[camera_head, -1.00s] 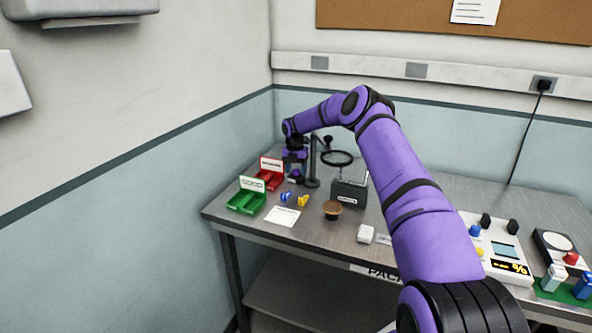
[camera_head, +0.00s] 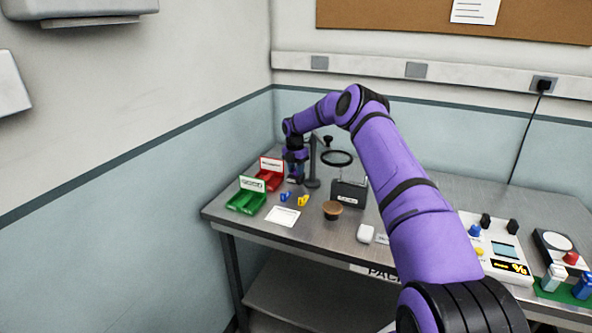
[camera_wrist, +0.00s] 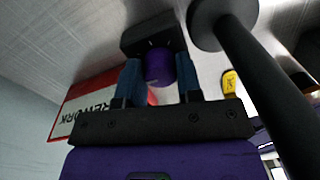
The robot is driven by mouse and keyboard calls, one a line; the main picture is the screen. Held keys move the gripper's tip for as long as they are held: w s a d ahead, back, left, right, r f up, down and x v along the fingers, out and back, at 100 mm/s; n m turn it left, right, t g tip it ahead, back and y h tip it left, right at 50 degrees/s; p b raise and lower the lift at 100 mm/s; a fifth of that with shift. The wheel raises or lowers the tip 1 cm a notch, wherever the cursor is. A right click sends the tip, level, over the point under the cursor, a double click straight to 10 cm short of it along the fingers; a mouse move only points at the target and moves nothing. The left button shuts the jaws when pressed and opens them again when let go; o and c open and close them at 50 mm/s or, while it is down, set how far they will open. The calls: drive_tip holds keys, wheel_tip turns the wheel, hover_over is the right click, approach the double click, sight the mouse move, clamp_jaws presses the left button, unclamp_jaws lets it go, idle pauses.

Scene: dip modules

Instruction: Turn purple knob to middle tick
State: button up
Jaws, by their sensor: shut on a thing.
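The purple knob (camera_wrist: 159,66) sits on the face of a small black block (camera_wrist: 147,38) in the wrist view. Small pale tick marks show on the block beyond the knob, but which one the knob points to cannot be made out. My gripper (camera_head: 293,178) is at the back left of the table in the head view, beside the magnifier stand. In the wrist view its two blue fingers stand on either side of the knob, shut on it. In the head view the knob is hidden by the gripper.
The black magnifier stand (camera_head: 312,165) rises close to the gripper's right; its post also crosses the wrist view (camera_wrist: 265,85). A red bin (camera_head: 270,180) and green bin (camera_head: 246,202) stand left. Blue and yellow pieces (camera_head: 303,200) lie in front.

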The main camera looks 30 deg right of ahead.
drive_tip(key=o, duration=0.9)
drive_tip(key=shift+o, duration=0.2)
wheel_tip(320, 180, up, 11)
drive_tip(key=shift+w+a, duration=0.15)
drive_tip(key=shift+w, duration=0.1)
drive_tip(key=shift+f, duration=0.1)
